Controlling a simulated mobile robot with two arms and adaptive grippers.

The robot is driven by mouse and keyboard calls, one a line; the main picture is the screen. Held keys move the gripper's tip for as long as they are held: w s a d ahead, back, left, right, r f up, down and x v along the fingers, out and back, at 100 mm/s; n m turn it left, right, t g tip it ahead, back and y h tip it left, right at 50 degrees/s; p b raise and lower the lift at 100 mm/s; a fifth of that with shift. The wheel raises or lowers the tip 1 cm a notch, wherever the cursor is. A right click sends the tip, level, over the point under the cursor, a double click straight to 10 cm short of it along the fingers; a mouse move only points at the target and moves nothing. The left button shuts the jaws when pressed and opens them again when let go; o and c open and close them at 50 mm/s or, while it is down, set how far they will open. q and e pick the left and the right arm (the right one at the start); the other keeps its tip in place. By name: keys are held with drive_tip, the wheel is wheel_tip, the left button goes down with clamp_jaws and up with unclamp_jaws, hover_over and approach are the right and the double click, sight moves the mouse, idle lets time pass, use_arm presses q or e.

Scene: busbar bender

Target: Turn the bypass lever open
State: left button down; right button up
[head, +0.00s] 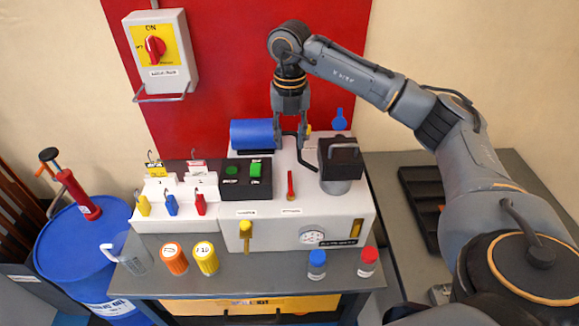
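A small red lever (291,186) stands upright on top of the white bench machine (300,222), with a label below it. A yellow lever (246,236) hangs on the machine's front left, also with a label. The labels are too small to read, so I cannot tell which is the bypass lever. My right gripper (291,142) points down behind the red lever, beside the right end of a blue cylinder (252,134). Its fingers are apart, with no held object visible between them. My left gripper is not in view.
A black block with a handle (341,158) stands right of the red lever. A green-button box (246,179) and a padlock rack (175,207) are at left. Several capped containers, including a yellow-capped one (206,258), line the front. A red-switch box (157,47) hangs behind.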

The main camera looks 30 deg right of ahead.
sight(290, 176)
wheel_tip(290, 176, down, 10)
drive_tip(key=p, duration=0.2)
drive_tip(key=shift+r+p, duration=0.2)
drive_tip(key=shift+p, duration=0.1)
drive_tip(key=shift+f, duration=0.6)
clamp_jaws()
